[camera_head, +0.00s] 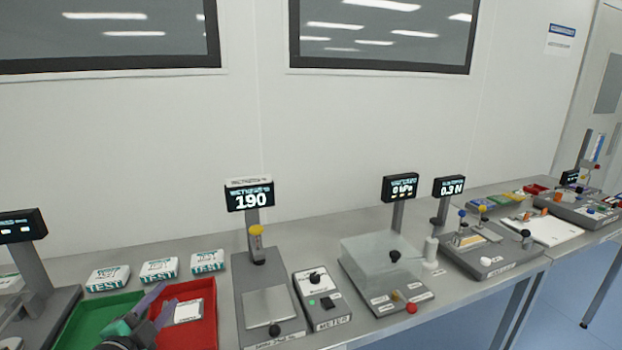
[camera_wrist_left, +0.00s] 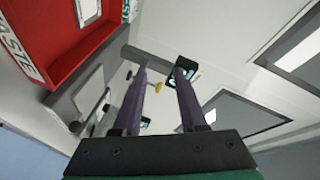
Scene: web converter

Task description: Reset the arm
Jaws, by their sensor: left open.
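My left gripper (camera_head: 168,302) comes in at the bottom left of the head view, over the green tray (camera_head: 78,325) and the red tray (camera_head: 212,325). Its two purple fingers are apart with nothing visible between them. In the left wrist view the fingers (camera_wrist_left: 161,75) point away from the camera toward the wall and the test station, clearly spread. The red tray also shows there at the upper left (camera_wrist_left: 60,75). A white card (camera_head: 188,311) lies in the red tray, close to the fingers. My right gripper is in neither view.
Three white TEST packs (camera_head: 158,269) lie behind the trays. Right of the red tray stands a station with a display reading 190 (camera_head: 250,198) and a yellow-topped post (camera_head: 256,240). A meter box (camera_head: 322,300) and a clear-covered station (camera_head: 380,265) follow. Space above the table is open.

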